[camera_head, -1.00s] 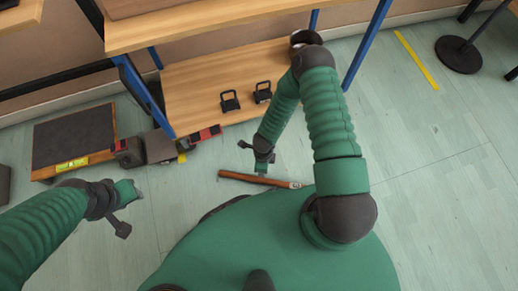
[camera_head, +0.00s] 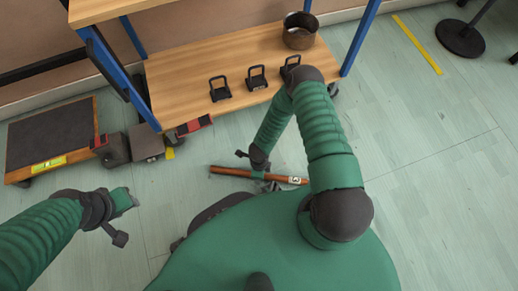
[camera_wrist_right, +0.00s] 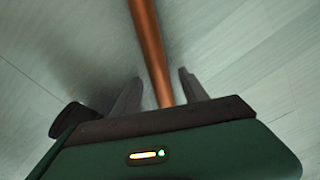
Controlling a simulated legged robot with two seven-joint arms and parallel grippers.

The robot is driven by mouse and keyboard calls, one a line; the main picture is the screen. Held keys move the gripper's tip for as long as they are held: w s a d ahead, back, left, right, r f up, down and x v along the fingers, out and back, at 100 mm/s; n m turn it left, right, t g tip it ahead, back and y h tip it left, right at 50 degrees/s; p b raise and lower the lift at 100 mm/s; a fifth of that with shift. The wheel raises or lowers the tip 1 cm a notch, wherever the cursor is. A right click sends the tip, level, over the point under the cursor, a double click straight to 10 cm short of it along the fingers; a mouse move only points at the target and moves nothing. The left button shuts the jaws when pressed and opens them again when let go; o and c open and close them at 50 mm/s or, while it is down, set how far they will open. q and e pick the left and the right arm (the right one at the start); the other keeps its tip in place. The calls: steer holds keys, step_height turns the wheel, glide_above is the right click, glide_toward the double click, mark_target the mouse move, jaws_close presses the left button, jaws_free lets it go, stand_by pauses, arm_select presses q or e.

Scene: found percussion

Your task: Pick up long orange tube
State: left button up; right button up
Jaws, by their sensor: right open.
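A long orange-brown tube (camera_head: 232,172) lies on the pale green floor in front of the shelf, running left to right with a small pale label near its right end. My right gripper (camera_head: 272,186) is at the tube, right of its middle. In the right wrist view the tube (camera_wrist_right: 148,40) runs between the two open fingers of my right gripper (camera_wrist_right: 160,76), with a gap showing on each side. My left gripper (camera_head: 134,199) is apart from the tube at the left, over the floor; its jaws are too small to read.
A wooden shelf (camera_head: 190,82) with blue posts holds several black brackets (camera_head: 220,89) and a metal pot (camera_head: 299,31). A dark-topped platform (camera_head: 50,135) and small boxes (camera_head: 147,144) stand at the left. The floor at right is clear up to a black stand base (camera_head: 459,39).

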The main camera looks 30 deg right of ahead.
steer(key=shift+f, duration=0.4)
steer(key=shift+c, duration=0.2)
jaws_close()
stand_by(0.9)
